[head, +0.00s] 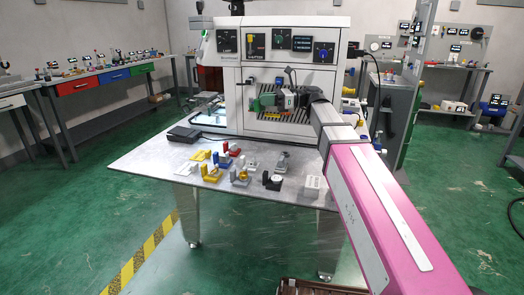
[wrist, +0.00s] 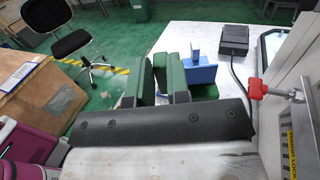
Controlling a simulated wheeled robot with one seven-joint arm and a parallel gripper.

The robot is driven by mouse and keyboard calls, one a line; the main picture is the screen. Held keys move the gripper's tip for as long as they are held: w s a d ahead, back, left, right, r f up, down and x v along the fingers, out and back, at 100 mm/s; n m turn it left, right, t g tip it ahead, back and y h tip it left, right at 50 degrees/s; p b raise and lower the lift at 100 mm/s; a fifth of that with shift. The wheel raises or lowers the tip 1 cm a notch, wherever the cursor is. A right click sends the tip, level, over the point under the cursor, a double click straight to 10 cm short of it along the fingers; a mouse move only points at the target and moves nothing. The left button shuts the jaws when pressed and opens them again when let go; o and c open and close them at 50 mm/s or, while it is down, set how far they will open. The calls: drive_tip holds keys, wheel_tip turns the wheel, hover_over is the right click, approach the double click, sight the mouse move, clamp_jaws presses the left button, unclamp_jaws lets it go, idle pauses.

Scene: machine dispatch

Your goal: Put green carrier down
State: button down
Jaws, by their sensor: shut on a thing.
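The green carrier (head: 263,102) shows in the head view as a small green shape at the end of my arm, in front of the white machine's lower front. My gripper (head: 284,100) is shut on it and holds it above the table's rear part. In the wrist view the green carrier (wrist: 177,78) stands up beyond the dark edge of my gripper, with green blocks close side by side. The fingertips and the exact grip are hard to make out. A blue piece (wrist: 201,72) shows just behind the green in the wrist view.
The grey table (head: 150,157) holds several yellow, red, blue, grey and black carriers (head: 222,160) near its middle. A black flat box (head: 184,134) lies at the back left. The white machine (head: 250,45) stands behind. The table's front left is bare.

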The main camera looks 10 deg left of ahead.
wheel_tip(320, 180, down, 17)
drive_tip(key=shift+f, duration=0.2)
idle(0.6)
drive_tip(key=shift+f, duration=0.65)
drive_tip(key=c, duration=1.1)
unclamp_jaws()
drive_tip(key=shift+r, duration=0.5)
drive_tip(key=v, duration=1.2)
drive_tip(key=shift+r, duration=0.2)
